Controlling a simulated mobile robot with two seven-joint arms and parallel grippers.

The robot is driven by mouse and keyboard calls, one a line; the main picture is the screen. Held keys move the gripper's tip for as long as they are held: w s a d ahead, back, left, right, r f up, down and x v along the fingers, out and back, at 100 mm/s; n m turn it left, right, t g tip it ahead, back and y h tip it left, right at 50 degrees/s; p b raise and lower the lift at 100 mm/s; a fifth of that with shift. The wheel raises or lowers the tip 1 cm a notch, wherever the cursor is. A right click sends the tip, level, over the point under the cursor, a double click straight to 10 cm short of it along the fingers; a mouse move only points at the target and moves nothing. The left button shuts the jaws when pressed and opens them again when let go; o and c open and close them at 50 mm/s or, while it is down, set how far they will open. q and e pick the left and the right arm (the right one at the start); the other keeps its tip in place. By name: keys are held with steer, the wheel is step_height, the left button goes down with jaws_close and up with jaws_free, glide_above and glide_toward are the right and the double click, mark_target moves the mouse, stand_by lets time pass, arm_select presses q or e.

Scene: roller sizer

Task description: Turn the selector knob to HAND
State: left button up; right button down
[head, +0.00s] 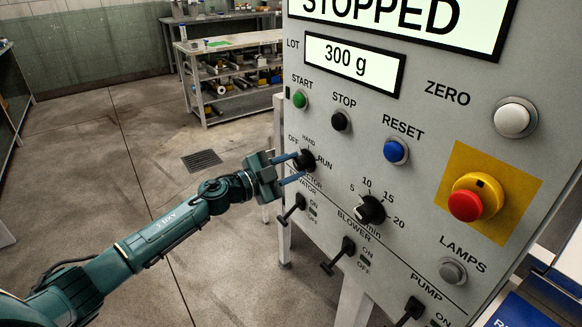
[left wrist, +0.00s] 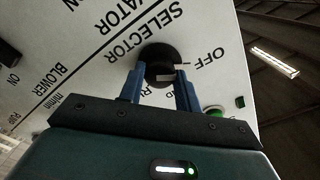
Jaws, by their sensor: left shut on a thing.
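The black selector knob (head: 307,158) is on the grey control panel (head: 420,105), with OFF, HAND and RUN printed around it. My left gripper (head: 300,167) comes in from the left, its two blue fingers on either side of the knob. The left wrist view shows the round knob (left wrist: 158,54) between the fingertips of the gripper (left wrist: 159,76), shut on it. A pale mark near the knob's edge lies on the side of the OFF label. The fingers partly cover the HAND and RUN labels there, and the pointer's exact direction is hard to tell. My right gripper is out of view.
The green START button (head: 300,99) and black STOP button (head: 341,121) are above the knob. A black dial (head: 371,210) is to its lower right, with the elevator lever (head: 291,208) below. The red emergency button (head: 466,205) is farther right. Open floor lies left.

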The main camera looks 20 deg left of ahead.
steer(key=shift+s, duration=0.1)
arm_select(q)
steer(key=m, duration=0.6)
steer(key=shift+m+b, duration=0.4)
steer(key=m, duration=0.3)
steer(key=shift+m+b, duration=0.3)
steer(key=shift+b, duration=0.1)
steer(key=shift+m, duration=0.5)
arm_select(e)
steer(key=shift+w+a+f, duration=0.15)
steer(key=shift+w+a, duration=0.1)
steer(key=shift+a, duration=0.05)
arm_select(q)
steer(key=o, duration=1)
steer(key=shift+c, duration=0.2)
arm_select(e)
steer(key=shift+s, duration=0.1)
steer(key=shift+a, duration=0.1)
